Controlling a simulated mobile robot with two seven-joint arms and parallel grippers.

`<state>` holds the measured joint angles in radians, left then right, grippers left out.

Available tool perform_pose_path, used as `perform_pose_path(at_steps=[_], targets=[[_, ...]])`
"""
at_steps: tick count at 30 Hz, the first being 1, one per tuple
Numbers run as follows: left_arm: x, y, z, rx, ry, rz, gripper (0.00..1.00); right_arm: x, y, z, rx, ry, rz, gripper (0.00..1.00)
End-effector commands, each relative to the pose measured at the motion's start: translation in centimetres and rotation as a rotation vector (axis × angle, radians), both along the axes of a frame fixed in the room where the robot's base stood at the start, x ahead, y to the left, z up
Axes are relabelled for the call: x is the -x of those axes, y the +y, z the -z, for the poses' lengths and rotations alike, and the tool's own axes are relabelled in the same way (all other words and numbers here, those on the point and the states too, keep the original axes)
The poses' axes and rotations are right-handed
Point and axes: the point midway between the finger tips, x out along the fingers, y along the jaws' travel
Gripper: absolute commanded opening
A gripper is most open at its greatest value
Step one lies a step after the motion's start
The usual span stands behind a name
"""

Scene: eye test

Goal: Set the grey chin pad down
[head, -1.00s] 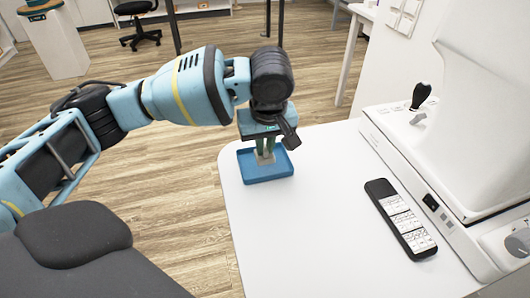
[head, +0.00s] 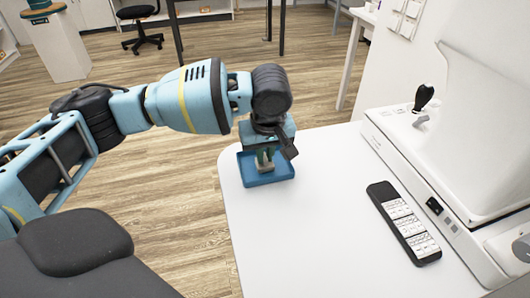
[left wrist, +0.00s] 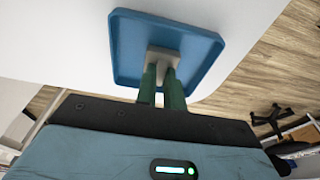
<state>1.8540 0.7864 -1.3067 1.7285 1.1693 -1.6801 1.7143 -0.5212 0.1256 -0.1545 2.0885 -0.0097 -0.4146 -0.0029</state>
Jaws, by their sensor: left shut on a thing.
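The grey chin pad (head: 265,168) is a small light grey piece, held upright over the blue tray (head: 248,180) at the table's corner. My left gripper (head: 265,156) points down and is shut on the pad. In the left wrist view, the green fingers of my left gripper (left wrist: 161,82) close on the narrow part of the pad (left wrist: 162,55), and its wider plate lies within the outline of the tray (left wrist: 195,75). I cannot tell whether the pad touches the tray floor. My right gripper is not in view.
The white table (head: 300,240) is bare between the tray and a black-and-white chart panel (head: 404,222). A large white instrument (head: 435,150) with a black-knobbed lever (head: 424,96) stands at the right. Wooden floor (head: 150,190) lies beyond the table's left edge.

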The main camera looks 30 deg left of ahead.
Motion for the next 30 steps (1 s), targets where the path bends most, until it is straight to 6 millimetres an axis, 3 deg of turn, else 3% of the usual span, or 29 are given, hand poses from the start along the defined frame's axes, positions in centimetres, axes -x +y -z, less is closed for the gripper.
perform_pose_path(at_steps=[1,2,6,18,30], targets=[[0.0,0.0,0.1,0.0,0.001,0.0,0.0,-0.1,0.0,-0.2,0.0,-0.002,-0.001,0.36],[0.0,0.0,0.1,0.001,0.001,0.0,0.12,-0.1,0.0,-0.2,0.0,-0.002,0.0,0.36],[0.0,0.0,0.1,0.001,0.001,0.0,0.31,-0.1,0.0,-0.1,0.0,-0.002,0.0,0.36],[0.0,0.0,-0.2,0.001,-0.001,0.0,0.32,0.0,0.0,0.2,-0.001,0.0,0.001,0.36],[1.0,-1.2,-7.6,0.003,-0.003,0.001,0.32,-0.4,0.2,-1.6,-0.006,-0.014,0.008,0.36]])
